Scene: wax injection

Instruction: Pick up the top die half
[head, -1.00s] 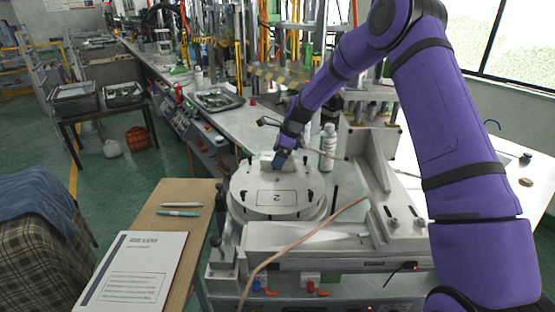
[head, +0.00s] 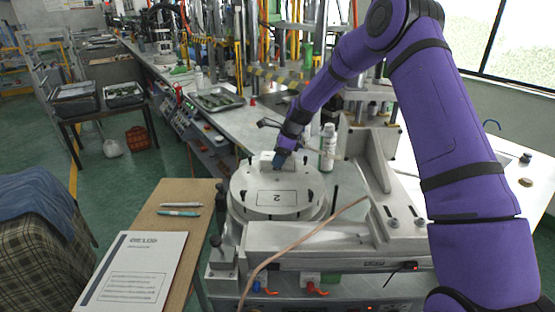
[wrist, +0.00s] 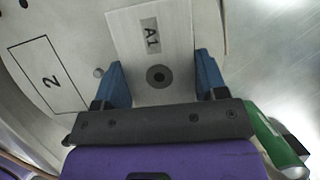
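The top die half appears to be the pale metal block (wrist: 150,55) with an A1 label and a dark round hole. In the head view this block (head: 267,160) is at the back of the round fixture plate (head: 262,209) marked 2. My gripper (head: 279,162) reaches down at it from the upper right. In the wrist view my gripper (wrist: 163,80) has one blue finger along each side of the block, with no clear gap on either side. The block's underside and any lower half are hidden.
Upright pins stand around the plate. A copper-coloured hose (head: 300,236) crosses in front. A wooden desk (head: 182,232) with papers and pens is at left.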

